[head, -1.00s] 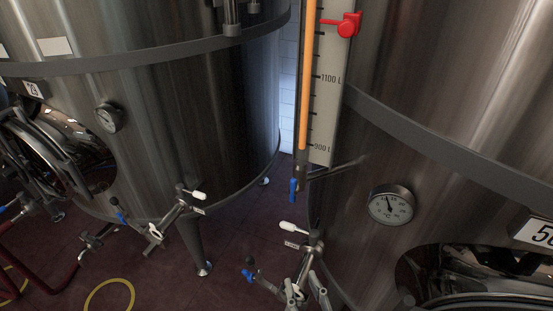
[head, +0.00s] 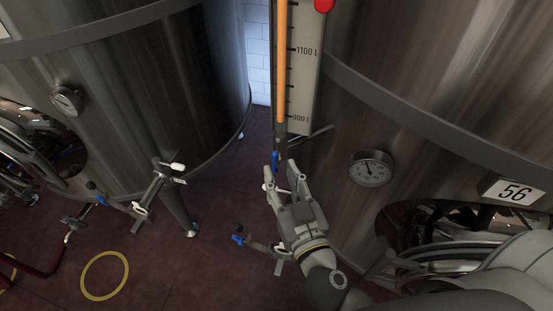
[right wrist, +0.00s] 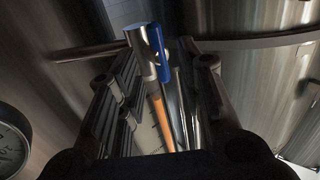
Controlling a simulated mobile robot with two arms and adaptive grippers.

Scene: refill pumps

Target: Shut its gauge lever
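The gauge lever (head: 275,160) is a small blue handle at the foot of the level gauge (head: 304,75), below its orange column. It points down, roughly in line with the gauge tube. My right gripper (head: 279,171) is open just below the lever, its two fingers pointing up toward it. In the right wrist view the blue lever (right wrist: 161,54) and its metal valve (right wrist: 142,44) show between and beyond the fingers. I cannot tell whether a finger touches the lever. My left gripper is not in view.
The right tank carries a dial thermometer (head: 371,169) and a plate reading 56 (head: 514,192). Another valve with a blue handle (head: 238,237) stands left of my right arm. The left tank's sample valve (head: 160,185) is farther left. Floor between the tanks is open.

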